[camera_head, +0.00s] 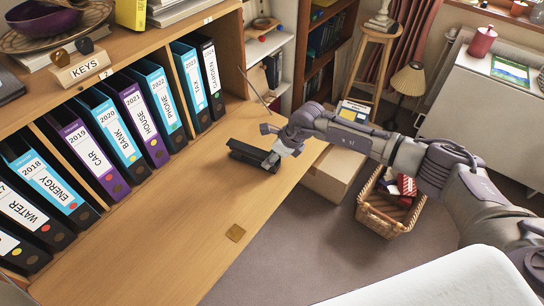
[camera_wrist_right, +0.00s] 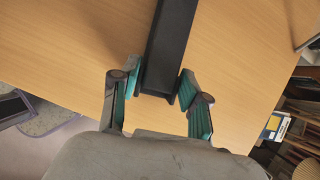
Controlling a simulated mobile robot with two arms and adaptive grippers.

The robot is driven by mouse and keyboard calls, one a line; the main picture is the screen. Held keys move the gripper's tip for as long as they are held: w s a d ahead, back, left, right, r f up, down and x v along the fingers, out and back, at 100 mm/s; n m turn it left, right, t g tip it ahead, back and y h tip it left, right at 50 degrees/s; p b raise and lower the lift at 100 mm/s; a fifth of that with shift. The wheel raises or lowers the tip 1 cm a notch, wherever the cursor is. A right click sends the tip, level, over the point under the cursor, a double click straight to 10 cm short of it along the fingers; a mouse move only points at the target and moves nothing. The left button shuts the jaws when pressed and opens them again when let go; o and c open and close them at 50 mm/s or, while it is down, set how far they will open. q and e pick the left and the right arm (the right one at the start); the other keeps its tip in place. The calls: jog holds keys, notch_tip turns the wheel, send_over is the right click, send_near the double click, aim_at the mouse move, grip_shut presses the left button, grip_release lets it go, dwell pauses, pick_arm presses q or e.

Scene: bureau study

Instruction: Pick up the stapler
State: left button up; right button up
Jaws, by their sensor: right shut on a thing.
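The black stapler (camera_head: 250,154) is over the wooden desk surface, near the edge and in front of the binders. My right gripper (camera_head: 276,158) comes in from the right and is shut on the near end of the stapler. In the right wrist view the stapler (camera_wrist_right: 171,38) runs away from between the two teal-padded fingers of the gripper (camera_wrist_right: 158,84), one finger on each side. I cannot tell whether the stapler touches the desk. My left gripper is not in view.
A row of labelled binders (camera_head: 130,125) stands along the left of the desk (camera_head: 185,235). A cardboard box (camera_head: 333,175) and a wicker basket (camera_head: 388,218) stand on the floor to the right. The front of the desk is clear.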

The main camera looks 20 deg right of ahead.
jog(key=shift+r+p, duration=1.85)
jog(key=shift+r, duration=1.45)
jog(key=shift+f, duration=0.1)
